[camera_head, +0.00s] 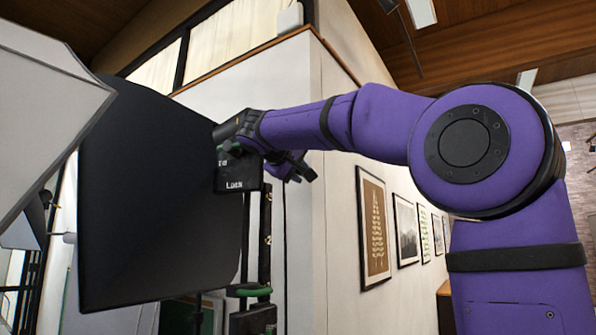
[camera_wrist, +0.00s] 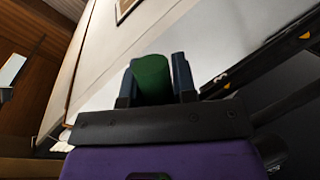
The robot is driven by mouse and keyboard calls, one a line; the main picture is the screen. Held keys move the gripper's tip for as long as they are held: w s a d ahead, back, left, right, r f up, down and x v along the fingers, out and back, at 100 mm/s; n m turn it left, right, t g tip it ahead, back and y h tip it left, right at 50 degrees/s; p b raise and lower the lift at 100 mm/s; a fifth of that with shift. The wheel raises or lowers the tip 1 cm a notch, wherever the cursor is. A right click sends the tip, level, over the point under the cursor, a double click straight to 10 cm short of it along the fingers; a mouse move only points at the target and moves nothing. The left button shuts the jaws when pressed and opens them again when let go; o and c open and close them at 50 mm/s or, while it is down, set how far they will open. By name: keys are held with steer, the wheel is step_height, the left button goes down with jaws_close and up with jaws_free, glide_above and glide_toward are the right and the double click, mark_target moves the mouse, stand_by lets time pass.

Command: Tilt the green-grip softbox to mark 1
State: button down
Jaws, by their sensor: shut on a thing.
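The softbox (camera_head: 160,200) is a large dark panel at the left of the head view, tilted, with a dark bracket plate (camera_head: 238,172) at its right edge bearing small white lettering. My gripper (camera_wrist: 155,82) is shut on this green grip, one finger on each side.
A second, white softbox (camera_head: 45,110) stands at the far left, close to the dark panel. A stand with another green knob (camera_head: 250,290) is below the bracket. A white wall corner (camera_head: 315,180) is behind my arm, with framed pictures (camera_head: 374,228) on it.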

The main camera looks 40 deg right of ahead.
steer(key=c, duration=0.9)
jaws_free()
steer(key=shift+w+a+f, duration=0.1)
steer(key=shift+f, duration=0.15)
steer(key=shift+r, duration=0.1)
steer(key=v, duration=1)
steer(key=shift+s+a, duration=0.3)
steer(key=s+a+f+y, duration=0.1)
steer(key=s+f+y, duration=0.3)
steer(key=f, duration=1)
steer(key=s+a+f+y, duration=0.2)
steer(key=s+f+y, duration=0.3)
steer(key=s+f, duration=0.6)
steer(key=s+a+f+g+y, duration=0.1)
steer(key=s+f+y, duration=0.3)
steer(key=f, duration=1.4)
steer(key=shift+s+a+f+y, duration=0.1)
steer(key=shift+s+a+y, duration=0.05)
steer(key=shift+s, duration=0.85)
steer(key=shift+s+a+y, duration=0.15)
steer(key=shift+s+a, duration=0.05)
steer(key=shift+s, duration=0.85)
